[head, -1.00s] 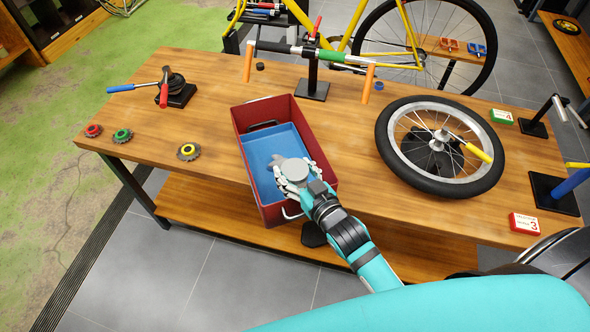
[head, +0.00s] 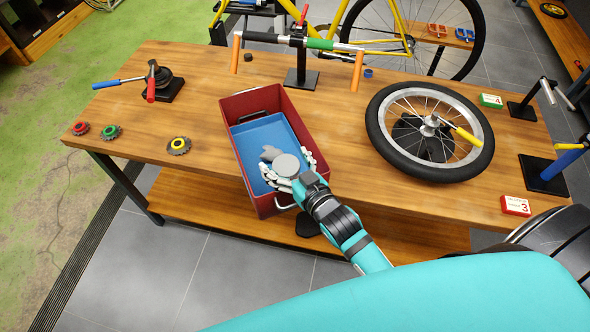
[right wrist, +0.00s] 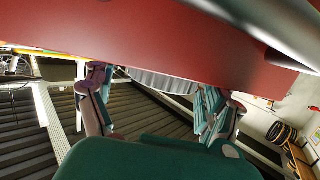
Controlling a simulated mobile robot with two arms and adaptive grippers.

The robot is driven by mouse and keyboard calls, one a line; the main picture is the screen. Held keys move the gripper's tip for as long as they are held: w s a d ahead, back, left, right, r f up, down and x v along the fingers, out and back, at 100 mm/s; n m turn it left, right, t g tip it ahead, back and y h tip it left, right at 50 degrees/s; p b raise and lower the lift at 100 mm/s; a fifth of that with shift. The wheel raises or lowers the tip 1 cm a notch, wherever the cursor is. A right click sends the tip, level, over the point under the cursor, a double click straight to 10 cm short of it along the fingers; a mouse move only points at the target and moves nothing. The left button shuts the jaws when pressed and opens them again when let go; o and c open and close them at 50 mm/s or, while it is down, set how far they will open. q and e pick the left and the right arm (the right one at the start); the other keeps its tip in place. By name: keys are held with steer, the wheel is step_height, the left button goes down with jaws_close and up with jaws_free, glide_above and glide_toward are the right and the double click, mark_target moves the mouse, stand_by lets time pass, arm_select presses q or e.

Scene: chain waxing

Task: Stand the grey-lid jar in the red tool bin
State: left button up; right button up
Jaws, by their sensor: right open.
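The red tool bin (head: 240,150) stands on the workbench with a blue tray-like insert (head: 250,138) inside. The jar's round grey lid (head: 286,166) shows from above, over the near right part of the bin's interior. The jar's body is hidden below the lid, so I cannot tell what it rests on. My right gripper (head: 291,174) is open, with its pale fingers around the lid. In the right wrist view, a ribbed grey lid edge (right wrist: 162,83) lies between the spread fingers, under a large red surface. My left gripper is not in view.
A small grey shape (head: 269,153) shows beside the lid. A spoked wheel (head: 376,140) lies right of the bin. A black stand (head: 301,78) is behind it. The bench between cogs and bin is clear.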

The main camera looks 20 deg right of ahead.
steer(key=shift+s+r, duration=0.1)
steer(key=shift+r, duration=0.5)
steer(key=b+v, duration=0.2)
steer(key=v, duration=0.9)
steer(key=shift+s, duration=0.4)
steer(key=shift+d, duration=0.1)
steer(key=s+d+f+g+h, duration=0.1)
steer(key=s+f+g, duration=0.25)
steer(key=f, duration=1.25)
steer(key=s+d+f+g, duration=0.1)
steer(key=s+f+g, duration=0.25)
steer(key=f, duration=1.25)
steer(key=s+d+f+g+h, duration=0.1)
steer(key=s+d+f+g, duration=0.3)
steer(key=s+f, duration=1.5)
steer(key=s+g, duration=0.3)
steer(key=shift+f+g+h, duration=0.3)
steer(key=shift+h, duration=0.1)
steer(key=shift+s+d, duration=0.15)
